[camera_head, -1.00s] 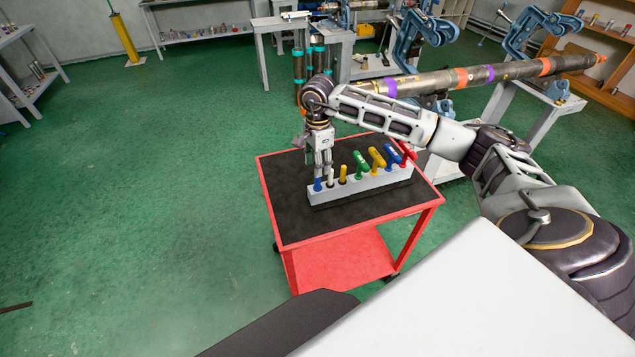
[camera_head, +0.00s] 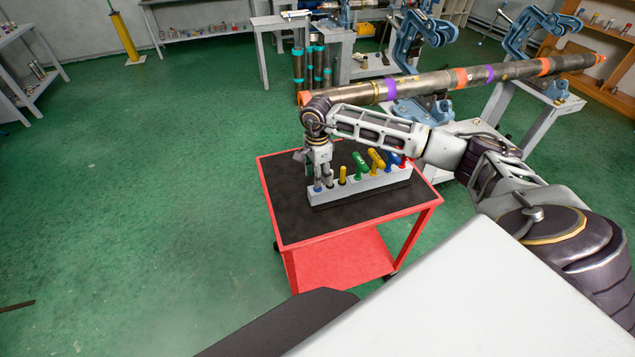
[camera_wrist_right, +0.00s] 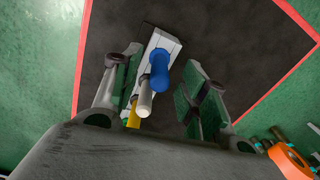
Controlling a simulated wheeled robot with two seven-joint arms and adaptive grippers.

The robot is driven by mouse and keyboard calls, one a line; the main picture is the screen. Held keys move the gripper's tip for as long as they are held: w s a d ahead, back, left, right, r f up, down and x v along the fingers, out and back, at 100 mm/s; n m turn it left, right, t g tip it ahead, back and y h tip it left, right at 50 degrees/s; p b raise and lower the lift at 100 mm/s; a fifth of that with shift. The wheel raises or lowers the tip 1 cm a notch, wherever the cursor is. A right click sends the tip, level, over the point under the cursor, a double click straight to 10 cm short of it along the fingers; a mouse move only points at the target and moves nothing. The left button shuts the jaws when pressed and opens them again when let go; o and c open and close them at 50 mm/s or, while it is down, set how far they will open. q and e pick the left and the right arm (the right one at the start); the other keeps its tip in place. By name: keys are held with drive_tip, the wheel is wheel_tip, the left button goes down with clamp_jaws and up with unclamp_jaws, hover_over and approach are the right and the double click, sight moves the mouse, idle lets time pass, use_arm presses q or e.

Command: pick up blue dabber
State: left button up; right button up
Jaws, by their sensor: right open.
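The blue dabber (camera_head: 317,188) stands at the left end of a white rack (camera_head: 375,190) on the cart, mostly covered by my gripper in the head view. In the right wrist view the blue dabber (camera_wrist_right: 160,72) lies between the two fingers of my right gripper (camera_wrist_right: 160,88), with space on both sides. The right gripper (camera_head: 321,178) points down over the rack's left end and is open. A white dabber (camera_wrist_right: 145,100) and a yellow dabber (camera_wrist_right: 133,115) stand beside the blue one. My left gripper does not show.
Green, yellow, blue and red T-handled tools (camera_head: 376,160) fill the rack's right part. The red cart (camera_head: 330,235) has a dark top, clear left of the rack. A long banded pipe (camera_head: 440,83) in blue vises (camera_head: 415,45) runs behind my arm.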

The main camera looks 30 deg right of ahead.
drive_tip(key=shift+f, duration=0.5)
clamp_jaws()
